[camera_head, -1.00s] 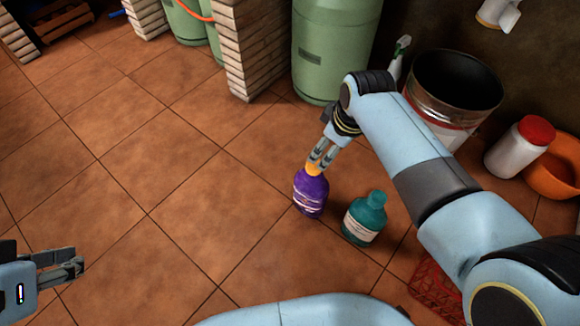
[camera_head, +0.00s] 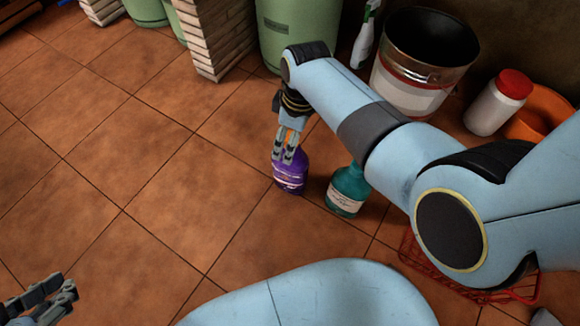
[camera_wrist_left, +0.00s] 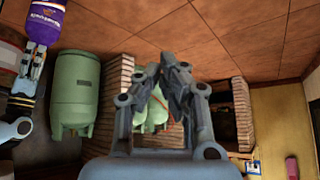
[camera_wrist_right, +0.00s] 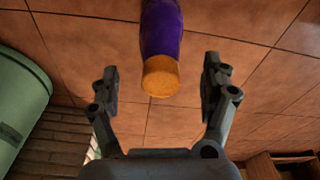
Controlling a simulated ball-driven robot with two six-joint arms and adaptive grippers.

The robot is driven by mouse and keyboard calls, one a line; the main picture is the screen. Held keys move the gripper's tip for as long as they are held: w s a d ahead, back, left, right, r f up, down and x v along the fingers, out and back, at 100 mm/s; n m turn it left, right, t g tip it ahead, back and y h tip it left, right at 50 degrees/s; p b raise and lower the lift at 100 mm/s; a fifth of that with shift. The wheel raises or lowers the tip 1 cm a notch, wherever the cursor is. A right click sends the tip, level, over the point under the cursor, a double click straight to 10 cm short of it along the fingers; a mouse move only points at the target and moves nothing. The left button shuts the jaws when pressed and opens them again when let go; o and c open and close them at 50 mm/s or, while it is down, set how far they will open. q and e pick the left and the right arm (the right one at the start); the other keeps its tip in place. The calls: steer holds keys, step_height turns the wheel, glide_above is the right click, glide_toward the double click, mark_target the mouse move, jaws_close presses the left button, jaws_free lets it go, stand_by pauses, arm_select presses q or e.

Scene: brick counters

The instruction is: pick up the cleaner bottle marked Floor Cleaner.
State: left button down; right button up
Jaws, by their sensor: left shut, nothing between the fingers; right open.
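A purple bottle (camera_head: 290,180) stands on the tiled floor; its label is too small to read in the head view. Its orange cap (camera_wrist_right: 160,76) shows between the fingers in the right wrist view. A teal bottle (camera_head: 346,190) with a white label, also unreadable, stands to its right, partly hidden by my right arm. My right gripper (camera_head: 284,157) is open, pointing down at the purple bottle's top, with no visible grip on it. My left gripper (camera_head: 68,290) is shut and empty, far from the bottles; it also shows in the left wrist view (camera_wrist_left: 164,76).
A metal bucket (camera_head: 424,65), a white jar with a red lid (camera_head: 495,105) and an orange basin (camera_head: 545,105) stand at the right. A green cylinder (camera_head: 288,35) and brick pillar (camera_head: 210,40) are behind. A red crate (camera_head: 415,262) lies under my right arm. Floor at left is clear.

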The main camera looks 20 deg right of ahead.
steer(key=shift+s+a+f+b, duration=0.1)
steer(key=shift+f+b, duration=0.5)
steer(key=shift+f, duration=0.3)
steer(key=shift+f+b, duration=0.55)
arm_select(q)
steer(key=t, duration=0.2)
steer(key=t+b, duration=0.1)
steer(key=t, duration=0.1)
steer(key=w+d+t, duration=0.1)
steer(key=t, duration=0.1)
steer(key=shift+m+h, duration=0.3)
arm_select(e)
steer(key=shift+w+a+f, duration=0.1)
steer(key=shift+w+f, duration=0.05)
steer(key=shift+f, duration=0.3)
steer(key=shift+w+a+f, duration=0.1)
steer(key=shift+f, duration=0.35)
steer(key=shift+c, duration=0.4)
arm_select(q)
steer(key=shift+f, duration=0.1)
arm_select(e)
jaws_close()
